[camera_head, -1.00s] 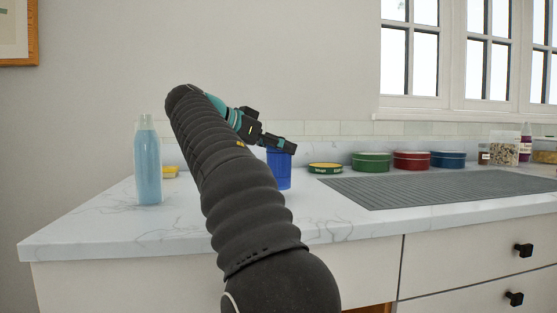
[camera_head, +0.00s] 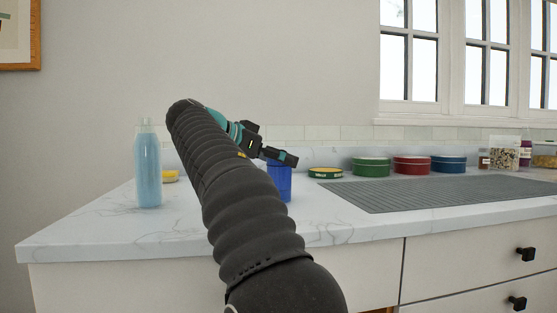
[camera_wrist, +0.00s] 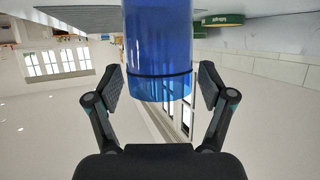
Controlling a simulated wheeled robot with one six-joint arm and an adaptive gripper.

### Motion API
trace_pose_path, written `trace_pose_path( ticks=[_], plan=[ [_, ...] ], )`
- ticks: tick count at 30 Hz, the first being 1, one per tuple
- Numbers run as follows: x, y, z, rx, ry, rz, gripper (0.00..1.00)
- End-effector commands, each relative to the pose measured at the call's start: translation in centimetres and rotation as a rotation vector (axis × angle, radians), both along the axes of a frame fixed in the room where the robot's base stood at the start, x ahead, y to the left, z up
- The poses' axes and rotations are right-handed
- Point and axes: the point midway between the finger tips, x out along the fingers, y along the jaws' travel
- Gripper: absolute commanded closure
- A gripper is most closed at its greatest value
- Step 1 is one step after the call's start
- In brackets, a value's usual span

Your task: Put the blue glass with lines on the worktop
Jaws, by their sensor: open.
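The blue glass (camera_head: 279,186) stands upright on the white marbled worktop (camera_head: 100,231), partly hidden behind my gripper (camera_head: 279,157) in the head view. In the wrist view the glass (camera_wrist: 158,45) is see-through blue with a dark line around it near the rim. My gripper (camera_wrist: 161,78) is open, with one finger on each side of the glass and a small gap on both sides. In the head view the glass's upper part is covered by the fingers.
A light blue bottle (camera_head: 148,168) and a yellow item (camera_head: 170,176) stand to the left. A green-and-yellow tin (camera_head: 326,173) and green (camera_head: 371,168), red (camera_head: 412,166) and blue (camera_head: 448,165) containers stand to the right. A grey ribbed mat (camera_head: 430,192) lies before them.

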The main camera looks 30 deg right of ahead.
Motion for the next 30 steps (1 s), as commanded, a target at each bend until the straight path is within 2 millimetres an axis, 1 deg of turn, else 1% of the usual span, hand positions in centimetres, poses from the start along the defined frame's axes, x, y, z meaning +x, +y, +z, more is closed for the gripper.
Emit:
trace_pose_path(
  ticks=[2,5,8,15,21,25,30],
  plan=[
    [0.0,0.0,0.4,0.000,0.000,0.000,0.19],
    [0.0,0.9,0.7,0.000,0.000,0.002,0.19],
    [-0.2,2.5,1.3,0.001,0.000,0.004,0.19],
    [-0.7,7.0,3.3,0.001,0.000,0.004,0.19],
    [-1.0,9.8,4.4,0.000,0.000,0.002,0.19],
    [-1.2,10.7,4.8,-0.001,0.000,0.001,0.19],
    [-1.2,11.1,4.8,0.000,0.000,0.000,0.19]
  ],
)
